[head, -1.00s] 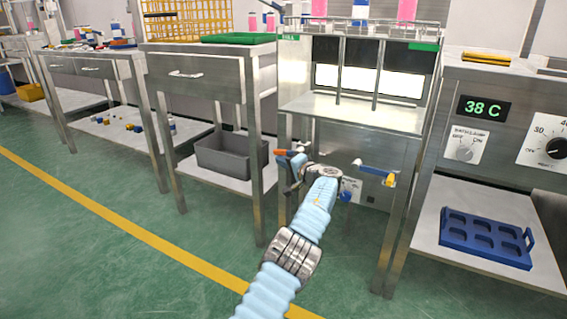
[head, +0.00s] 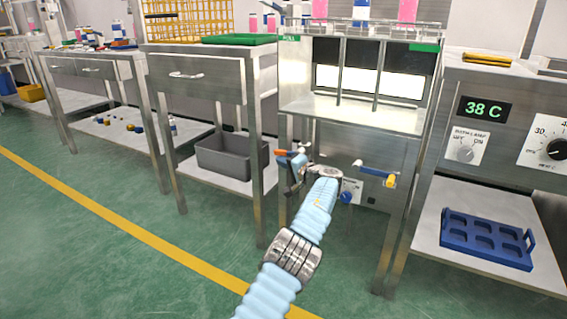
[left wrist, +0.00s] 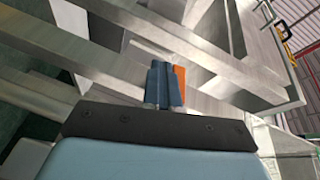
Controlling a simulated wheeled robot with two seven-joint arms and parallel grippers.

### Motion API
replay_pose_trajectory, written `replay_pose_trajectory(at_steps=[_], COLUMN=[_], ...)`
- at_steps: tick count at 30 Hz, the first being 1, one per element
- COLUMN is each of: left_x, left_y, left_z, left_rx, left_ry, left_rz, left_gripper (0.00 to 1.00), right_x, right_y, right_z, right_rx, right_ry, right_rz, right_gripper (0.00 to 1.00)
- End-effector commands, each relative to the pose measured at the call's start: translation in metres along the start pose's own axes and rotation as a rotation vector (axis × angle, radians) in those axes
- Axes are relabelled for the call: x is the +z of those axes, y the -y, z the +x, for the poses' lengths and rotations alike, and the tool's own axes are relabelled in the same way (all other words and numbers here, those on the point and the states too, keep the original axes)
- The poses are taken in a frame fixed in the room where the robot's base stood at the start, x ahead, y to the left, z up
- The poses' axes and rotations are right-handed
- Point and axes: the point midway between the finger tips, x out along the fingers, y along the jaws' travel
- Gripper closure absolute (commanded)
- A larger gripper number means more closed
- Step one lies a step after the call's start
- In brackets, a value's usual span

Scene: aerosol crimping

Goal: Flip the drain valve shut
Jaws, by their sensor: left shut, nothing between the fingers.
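My left gripper (head: 289,160) is at the front of the steel water-bath stand, under its shelf. Its blue-grey fingers are shut and empty; they also show in the left wrist view (left wrist: 165,84). An orange-tipped piece (head: 280,153), which looks like a lever end, is right beside the fingertips. In the left wrist view the orange piece (left wrist: 180,85) shows just behind and right of the fingers. I cannot tell if they touch. A blue lever with a yellow end (head: 376,171) sticks out of the stand further right. Which one is the drain valve is not clear. My right gripper is out of view.
A blue knob (head: 346,198) is on the stand's front panel, close right of my wrist. A grey bin (head: 228,158) sits on the lower shelf to the left. A blue tray (head: 486,240) lies on the right lower shelf. Steel legs stand close around my gripper.

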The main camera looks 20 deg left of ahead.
Motion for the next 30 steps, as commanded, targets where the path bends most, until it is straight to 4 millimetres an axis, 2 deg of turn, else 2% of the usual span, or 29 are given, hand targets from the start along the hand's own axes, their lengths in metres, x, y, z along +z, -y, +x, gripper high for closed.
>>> replay_pose_trajectory(at_steps=[16, 22, 25, 26, 30], left_x=[0.001, 0.01, 0.016, 0.013, 0.017], left_y=[-0.002, -0.027, -0.045, -0.041, -0.052], left_z=[0.0, 0.005, 0.01, 0.001, -0.028], left_rx=[-0.001, -0.001, -0.001, 0.0, 0.001], left_ry=[0.0, 0.002, 0.004, 0.001, 0.001], left_rz=[0.0, 0.0, 0.004, 0.003, 0.003], left_gripper=[1.0, 1.0, 1.0, 1.0, 1.0], right_x=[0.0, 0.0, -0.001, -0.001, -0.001], right_y=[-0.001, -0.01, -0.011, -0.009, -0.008], right_z=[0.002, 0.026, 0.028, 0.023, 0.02], right_rx=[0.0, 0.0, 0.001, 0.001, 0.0], right_ry=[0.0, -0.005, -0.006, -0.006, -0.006], right_rz=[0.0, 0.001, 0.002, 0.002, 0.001], right_gripper=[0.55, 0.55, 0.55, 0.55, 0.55])
